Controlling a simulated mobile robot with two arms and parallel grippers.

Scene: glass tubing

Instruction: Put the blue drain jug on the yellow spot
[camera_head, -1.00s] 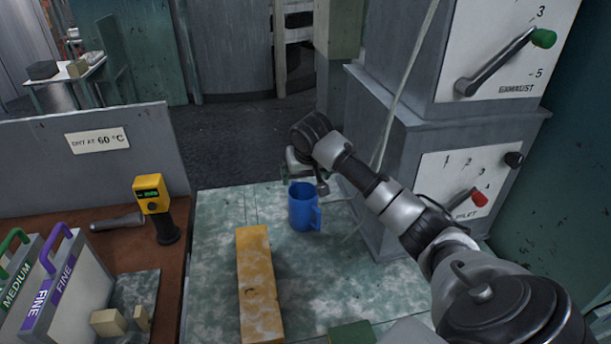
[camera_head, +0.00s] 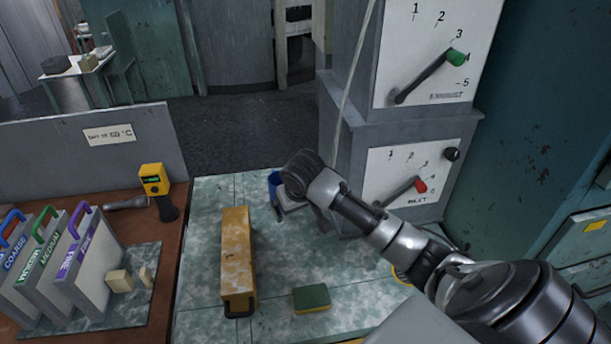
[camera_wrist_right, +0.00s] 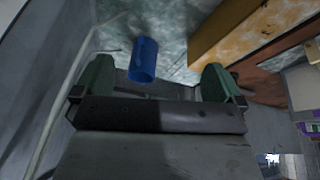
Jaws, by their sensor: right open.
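The blue jug (camera_head: 273,182) stands on the green tiled bench top at its far side, partly hidden in the head view by my right gripper (camera_head: 288,200). In the right wrist view the jug (camera_wrist_right: 144,60) is just beyond the open green fingers of my right gripper (camera_wrist_right: 156,82), left of the midline between them. I see no contact between fingers and jug. A yellow curved edge (camera_head: 400,276) shows on the bench beside my right arm, which hides the rest; I cannot tell if it is the yellow spot. My left gripper is not in view.
A long mottled yellow block (camera_head: 237,255) lies left of the jug. A green and yellow sponge (camera_head: 311,298) lies nearer. A grey cabinet with levers (camera_head: 400,185) stands at the right. A yellow handheld meter (camera_head: 156,180) is at the left.

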